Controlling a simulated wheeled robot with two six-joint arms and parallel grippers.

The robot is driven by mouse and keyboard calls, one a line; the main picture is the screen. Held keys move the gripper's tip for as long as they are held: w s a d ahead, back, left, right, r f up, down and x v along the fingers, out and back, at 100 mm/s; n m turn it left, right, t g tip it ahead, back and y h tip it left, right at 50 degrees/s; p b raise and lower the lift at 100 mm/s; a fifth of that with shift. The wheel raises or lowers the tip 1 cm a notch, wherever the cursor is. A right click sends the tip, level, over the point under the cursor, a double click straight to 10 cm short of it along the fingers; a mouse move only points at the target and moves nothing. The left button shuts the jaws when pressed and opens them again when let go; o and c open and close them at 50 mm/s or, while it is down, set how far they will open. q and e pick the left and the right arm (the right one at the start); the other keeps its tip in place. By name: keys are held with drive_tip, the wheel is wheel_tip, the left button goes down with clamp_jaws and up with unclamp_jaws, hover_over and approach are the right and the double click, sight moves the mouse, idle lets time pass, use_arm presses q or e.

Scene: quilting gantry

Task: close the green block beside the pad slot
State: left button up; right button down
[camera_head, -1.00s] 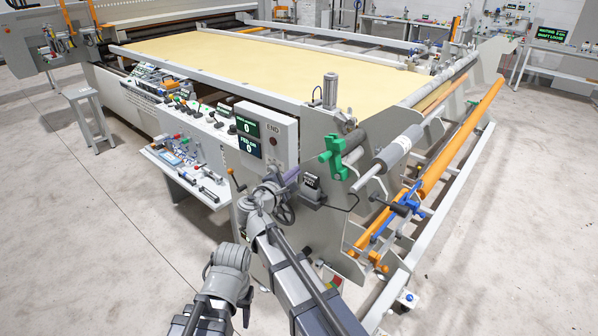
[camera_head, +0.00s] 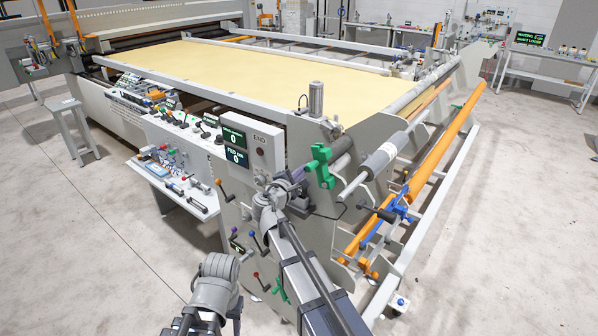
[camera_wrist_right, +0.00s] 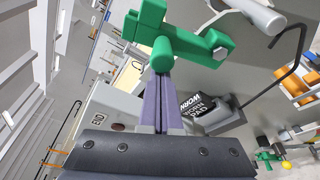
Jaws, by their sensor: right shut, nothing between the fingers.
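The green block (camera_head: 320,166) is mounted on the machine's end plate, next to a grey roller. In the right wrist view the green block (camera_wrist_right: 185,38) fills the top centre, with a round green stub towards my fingers. My right gripper (camera_head: 299,173) is just left of the block in the head view. In the wrist view its purple fingers (camera_wrist_right: 161,80) are shut and empty. Their tips meet the stub in the picture; I cannot tell whether they touch. A black label reading "WORN PAD" (camera_wrist_right: 196,108) sits right of the fingers.
A box marked END (camera_head: 265,145) with displays stands left of my right gripper. The grey roller (camera_head: 380,160) and orange bar (camera_head: 440,150) are to the right. Coloured levers (camera_head: 250,243) sit below on the end plate. Open floor lies at the right.

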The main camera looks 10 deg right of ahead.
sight(313, 169)
drive_tip(key=shift+s+d, duration=0.1)
drive_tip(key=shift+s+d+r+m+t, duration=0.15)
drive_tip(key=shift+s+d+r+m, duration=0.15)
drive_tip(key=shift+m, duration=0.25)
drive_tip(key=shift+s+d+r+m+t, duration=0.15)
drive_tip(key=shift+s+m, duration=0.2)
drive_tip(key=shift+m, duration=0.2)
drive_tip(key=m, duration=0.1)
drive_tip(key=s+d+m+b, duration=0.1)
drive_tip(key=shift+s+r+m+t, duration=0.25)
drive_tip(key=shift+m+t, duration=0.05)
drive_tip(key=s+d+f+m+h+b, duration=0.4)
drive_tip(key=s+m+b, duration=0.3)
drive_tip(key=m, duration=0.9)
drive_tip(key=shift+d+f+h+b, duration=0.15)
drive_tip(key=shift+d+h+b, duration=0.25)
drive_tip(key=shift+d+b, duration=0.8)
drive_tip(key=shift+s+a+f+b, duration=0.1)
drive_tip(key=shift+s+a+b, duration=0.05)
drive_tip(key=shift+a+b, duration=0.2)
